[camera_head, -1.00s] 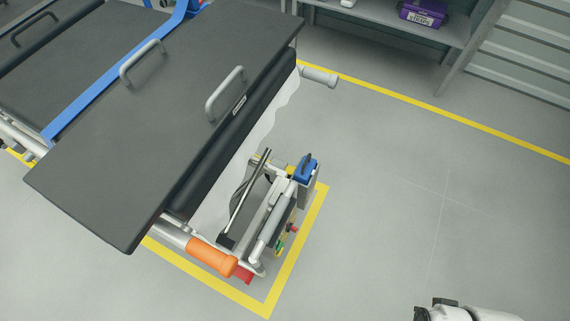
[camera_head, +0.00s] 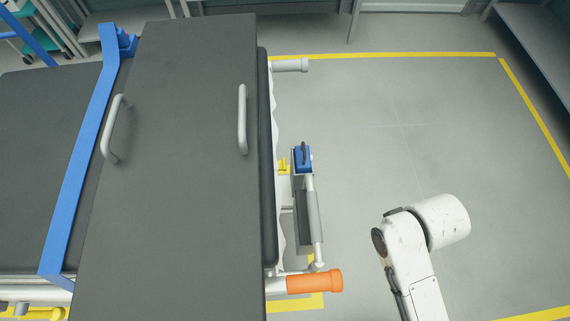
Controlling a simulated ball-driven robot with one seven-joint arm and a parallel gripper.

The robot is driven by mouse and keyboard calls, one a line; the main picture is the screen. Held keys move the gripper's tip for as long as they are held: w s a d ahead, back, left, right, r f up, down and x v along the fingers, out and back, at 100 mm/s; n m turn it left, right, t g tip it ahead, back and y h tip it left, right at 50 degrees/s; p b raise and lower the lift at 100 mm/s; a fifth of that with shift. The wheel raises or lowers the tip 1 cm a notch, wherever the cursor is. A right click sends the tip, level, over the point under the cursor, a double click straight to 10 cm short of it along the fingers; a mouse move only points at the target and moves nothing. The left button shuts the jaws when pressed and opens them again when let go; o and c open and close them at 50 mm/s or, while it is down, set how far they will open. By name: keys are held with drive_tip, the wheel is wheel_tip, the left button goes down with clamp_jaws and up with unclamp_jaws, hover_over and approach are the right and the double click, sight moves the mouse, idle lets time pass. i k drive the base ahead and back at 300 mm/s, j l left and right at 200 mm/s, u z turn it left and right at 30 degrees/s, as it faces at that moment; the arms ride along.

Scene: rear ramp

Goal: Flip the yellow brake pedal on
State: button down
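A small yellow part (camera_head: 283,165) shows at the right side of the stretcher-like cart, just left of a blue box; it may be the brake pedal. It is small and partly hidden by the cart's edge, so I cannot tell its position. The cart (camera_head: 170,180) has a dark flat top with two grey handles and a blue strap. My white arm is at the lower right, apart from the cart with floor between them. My gripper is outside the view.
An orange grip (camera_head: 314,281) and a grey grip (camera_head: 290,65) stick out from the cart's right side. The blue box (camera_head: 302,158) sits on a grey side frame. Yellow lines mark the floor (camera_head: 420,120), which is clear right of the cart. Shelving stands at the back.

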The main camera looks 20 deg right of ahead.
sight(283, 164)
drive_tip(key=l, duration=0.6)
drive_tip(key=i+l, duration=0.25)
drive_tip(key=l, duration=0.15)
drive_tip(key=i+l+z, duration=0.1)
drive_tip(key=i+l, duration=0.15)
drive_tip(key=l, duration=0.2)
drive_tip(key=i+l, duration=0.25)
drive_tip(key=l, duration=0.15)
drive_tip(key=i+z, duration=0.1)
drive_tip(key=i, duration=0.25)
drive_tip(key=i+j+z, duration=0.1)
drive_tip(key=i, duration=0.3)
drive_tip(key=i+j, duration=0.1)
drive_tip(key=j, duration=0.2)
drive_tip(key=i+j, duration=0.1)
drive_tip(key=j, duration=0.15)
drive_tip(key=i+j, duration=0.1)
drive_tip(key=j, duration=0.2)
